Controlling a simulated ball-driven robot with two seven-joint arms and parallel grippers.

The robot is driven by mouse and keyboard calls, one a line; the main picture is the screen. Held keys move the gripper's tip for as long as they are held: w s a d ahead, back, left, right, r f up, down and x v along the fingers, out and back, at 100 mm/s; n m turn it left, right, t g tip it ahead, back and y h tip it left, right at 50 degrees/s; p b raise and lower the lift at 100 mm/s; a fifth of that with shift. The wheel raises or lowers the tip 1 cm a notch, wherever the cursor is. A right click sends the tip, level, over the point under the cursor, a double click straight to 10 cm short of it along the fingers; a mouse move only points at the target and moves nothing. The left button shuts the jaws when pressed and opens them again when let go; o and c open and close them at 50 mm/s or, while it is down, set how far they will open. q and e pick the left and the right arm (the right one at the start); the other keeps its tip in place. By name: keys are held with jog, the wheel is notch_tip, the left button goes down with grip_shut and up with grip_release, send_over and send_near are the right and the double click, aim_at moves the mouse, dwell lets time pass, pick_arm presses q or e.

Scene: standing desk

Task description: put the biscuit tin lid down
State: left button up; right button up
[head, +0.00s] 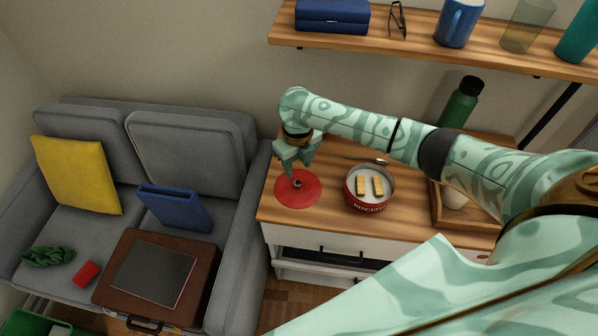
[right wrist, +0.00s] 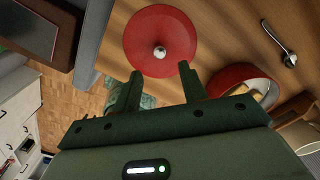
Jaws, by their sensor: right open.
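The red round biscuit tin lid (head: 298,190) lies flat on the left end of the wooden desk, its small knob up. It also shows in the right wrist view (right wrist: 160,28), just beyond the fingertips. The biscuit tin (head: 370,206) stands open to its right with biscuits inside; part of it shows in the right wrist view (right wrist: 225,77). My right gripper (head: 296,168) is open and empty just above the lid, pointing down. In the right wrist view its two fingers (right wrist: 160,72) are apart, with the knob beyond the gap. My left gripper is not in view.
A spoon (head: 366,160) lies behind the tin. A wooden tray (head: 440,213) and a green bottle (head: 461,104) are at the right. A shelf (head: 400,45) with a mug and glasses hangs above. A sofa (head: 256,205) stands left of the desk.

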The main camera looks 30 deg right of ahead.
notch_tip(320, 180, up, 5)
jog(key=shift+p, duration=0.7)
